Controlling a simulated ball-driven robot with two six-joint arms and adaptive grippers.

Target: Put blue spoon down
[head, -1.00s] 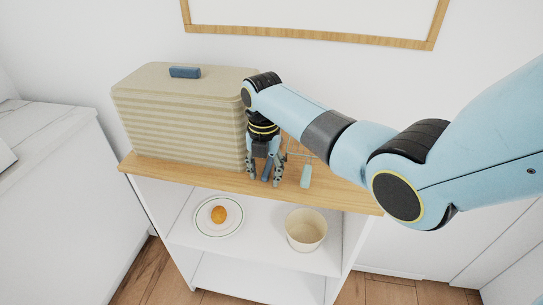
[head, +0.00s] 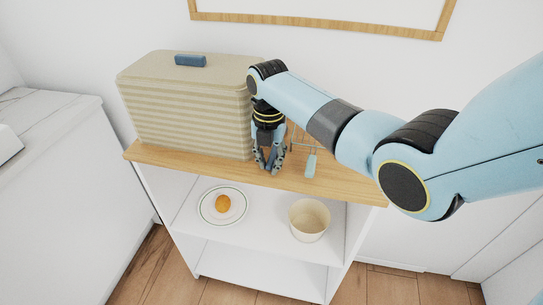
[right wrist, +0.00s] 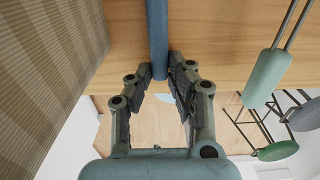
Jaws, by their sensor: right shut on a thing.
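My right gripper (head: 270,170) is at the front edge of the wooden top (head: 215,172), just right of the beige ribbed box. In the right wrist view its fingers (right wrist: 159,76) are closed around the end of the blue spoon (right wrist: 157,35), a plain blue handle running up out of the picture. The spoon's far end is out of that view, and the fingers mostly hide the spoon in the head view. The handle lies over the wooden top; I cannot tell whether it touches it. My left gripper is not in view.
The ribbed box (head: 185,110) with a blue knob stands close on the left. A pale green-handled utensil (head: 311,165) is close on the right. On the shelf below are a plate (head: 204,210) with an orange item and a cream bowl (head: 309,221).

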